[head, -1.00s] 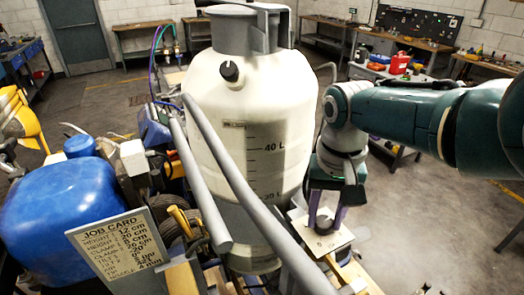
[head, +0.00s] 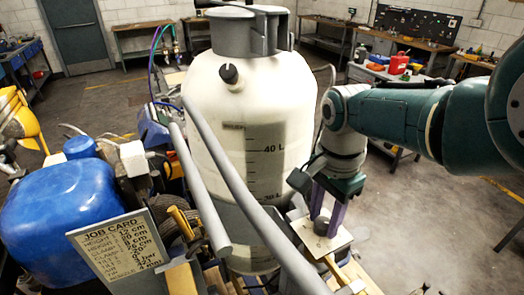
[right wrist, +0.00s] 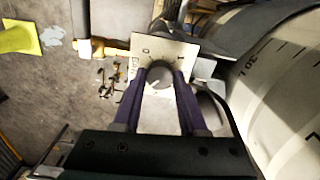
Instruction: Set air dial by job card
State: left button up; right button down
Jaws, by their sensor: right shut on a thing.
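The air dial is a small grey round knob (head: 321,226) on a pale plate (head: 335,242), right of the big tank. In the right wrist view the knob (right wrist: 160,74) sits between my right gripper's purple fingertips, with a light pointer mark on its face. Marks on the plate (right wrist: 146,52) are too small to read surely. My right gripper (head: 326,212) points down and is shut on the knob. The job card (head: 122,247) stands at lower left with several lines. Its air line seems to end in "bar"; the number is unclear. My left gripper is out of view.
The white tank (head: 262,120) with litre marks fills the middle. Grey handle bars (head: 240,185) run across in front of it. A blue container (head: 58,205) is at left. Open floor (head: 420,230) lies right of the dial; workbenches stand at the back.

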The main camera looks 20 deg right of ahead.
aim_at(323, 222)
jog(key=shift+m, duration=0.5)
jog(key=shift+c, duration=2.2)
grip_release()
notch_tip(323, 222, up, 8)
jog(key=p, duration=0.5)
jog(key=shift+r, duration=0.95)
